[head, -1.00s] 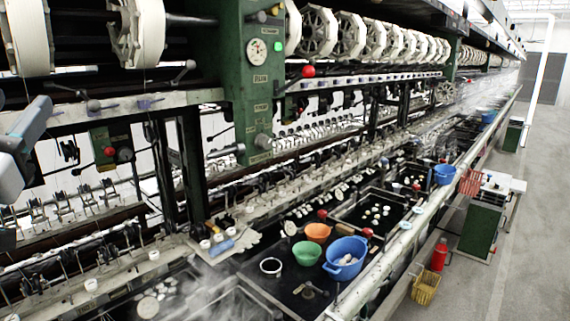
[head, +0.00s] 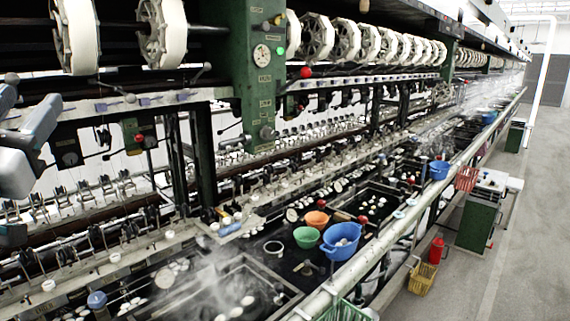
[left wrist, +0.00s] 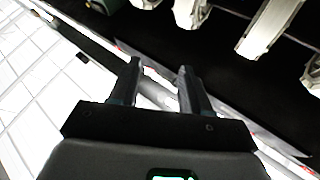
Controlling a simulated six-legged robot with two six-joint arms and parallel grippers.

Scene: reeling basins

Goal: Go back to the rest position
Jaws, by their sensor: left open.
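My left gripper shows in the left wrist view (left wrist: 160,84), its two dark fingers apart with nothing held between them. Behind the fingers are a pale rail and a dark band of the machine, slightly blurred. In the head view, grey parts of my left arm stand at the left edge, in front of the reeling machine (head: 258,95); the fingers are not clear there. My right gripper is not in view.
Along the basin bench are a blue bowl (head: 341,243), a green bowl (head: 307,238) and an orange bowl (head: 317,218). Steam rises from a near basin (head: 240,262). A red canister (head: 436,250) and a yellow basket (head: 421,278) stand right of the bench.

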